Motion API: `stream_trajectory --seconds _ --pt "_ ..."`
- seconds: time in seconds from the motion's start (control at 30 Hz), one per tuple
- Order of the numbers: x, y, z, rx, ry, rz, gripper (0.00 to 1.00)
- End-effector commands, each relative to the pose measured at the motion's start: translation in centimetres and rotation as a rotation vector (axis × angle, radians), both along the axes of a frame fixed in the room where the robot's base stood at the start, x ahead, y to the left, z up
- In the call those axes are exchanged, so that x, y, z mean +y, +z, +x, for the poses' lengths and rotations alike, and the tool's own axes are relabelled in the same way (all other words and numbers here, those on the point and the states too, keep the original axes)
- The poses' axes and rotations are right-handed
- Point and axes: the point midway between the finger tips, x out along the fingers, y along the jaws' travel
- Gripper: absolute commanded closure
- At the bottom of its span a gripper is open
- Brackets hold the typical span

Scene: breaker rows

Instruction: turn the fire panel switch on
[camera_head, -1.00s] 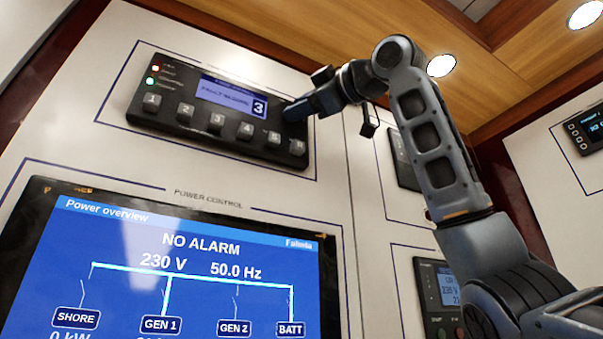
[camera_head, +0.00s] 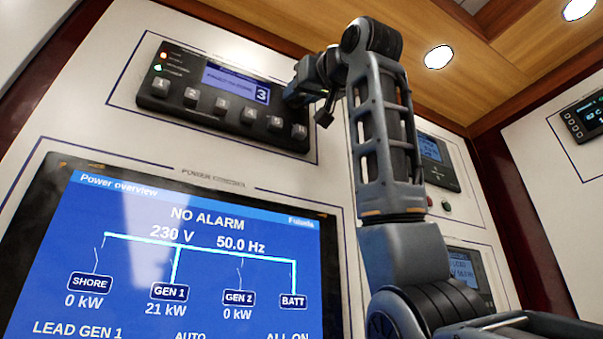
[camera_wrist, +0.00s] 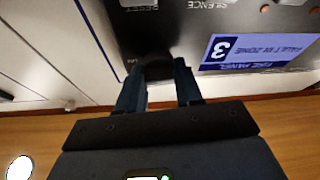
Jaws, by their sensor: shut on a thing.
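The fire panel (camera_head: 172,111) is a dark box high on the white wall, with a lit blue display showing a fault in zone 3 (camera_head: 238,84) and a row of numbered buttons. It appears upside down in the wrist view, with its display (camera_wrist: 255,50) at the right. My gripper (camera_head: 292,92) is at the right end of the panel. In the wrist view its two fingers (camera_wrist: 157,78) are shut on a dark rounded switch knob (camera_wrist: 156,64) on the panel face. The knob is hidden behind my gripper in the head view, and its on or off setting cannot be read.
A large power overview screen (camera_head: 190,265) is below the panel and reads NO ALARM. Smaller panels (camera_head: 437,160) (camera_head: 465,275) are on the wall behind my arm. Another display (camera_head: 585,117) is on the right wall. The wooden ceiling (camera_head: 290,38) is close above.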

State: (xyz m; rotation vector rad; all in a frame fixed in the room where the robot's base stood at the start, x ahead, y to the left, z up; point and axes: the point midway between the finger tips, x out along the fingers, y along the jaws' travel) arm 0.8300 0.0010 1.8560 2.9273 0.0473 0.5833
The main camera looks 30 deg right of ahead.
Motion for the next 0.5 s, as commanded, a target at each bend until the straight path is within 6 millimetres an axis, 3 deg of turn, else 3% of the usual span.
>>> stream_trajectory --seconds 0.5 --pt "0.14 -0.15 0.09 0.004 0.001 0.171 0.95"
